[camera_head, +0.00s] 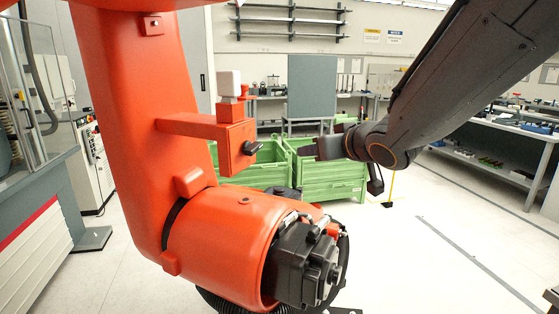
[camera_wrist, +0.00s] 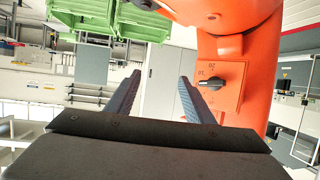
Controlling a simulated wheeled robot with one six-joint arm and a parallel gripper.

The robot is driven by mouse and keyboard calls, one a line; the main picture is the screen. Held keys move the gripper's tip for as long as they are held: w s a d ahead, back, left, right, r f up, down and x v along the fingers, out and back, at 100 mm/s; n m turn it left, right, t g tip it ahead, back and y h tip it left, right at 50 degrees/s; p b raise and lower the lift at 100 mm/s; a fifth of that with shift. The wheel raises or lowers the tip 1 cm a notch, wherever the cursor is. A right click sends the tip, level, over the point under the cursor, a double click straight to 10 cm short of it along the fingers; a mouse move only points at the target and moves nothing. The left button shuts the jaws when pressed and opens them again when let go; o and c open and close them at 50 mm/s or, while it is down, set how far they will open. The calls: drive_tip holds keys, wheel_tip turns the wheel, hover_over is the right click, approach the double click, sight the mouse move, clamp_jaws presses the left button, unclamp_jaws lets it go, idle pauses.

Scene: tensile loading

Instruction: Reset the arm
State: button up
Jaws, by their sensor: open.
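My dark arm comes in from the upper right in the head view. My gripper (camera_head: 330,147) is at its end, in front of the green crates and to the right of the orange machine's switch box. In the wrist view, the two dark fingers of my gripper (camera_wrist: 160,95) stand wide apart with nothing between them. The orange switch box (camera_wrist: 220,88), with a black rotary knob (camera_wrist: 211,83), is just right of the fingers and apart from them. The same switch box shows in the head view (camera_head: 235,145).
A large orange machine (camera_head: 140,100) fills the left foreground, its dark motor (camera_head: 305,265) low in front. Green crates (camera_head: 340,182) stand behind my gripper. A long workbench (camera_head: 505,125) runs along the right. The floor (camera_head: 440,240) at right is mostly clear.

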drive_tip(key=s+d+f+m+g+h, duration=0.2)
drive_tip(key=s+d+f+g+h, duration=0.15)
drive_tip(key=d+f, duration=0.5)
drive_tip(key=s+d+f+m+g+h, duration=0.1)
drive_tip(key=s+f+g, duration=0.7)
drive_tip(key=s+f, duration=0.9)
drive_tip(key=shift+s+d+m+b, duration=0.25)
drive_tip(key=shift+s+m+b, duration=0.15)
drive_tip(key=shift+s+m, duration=0.35)
drive_tip(key=shift+h, duration=0.25)
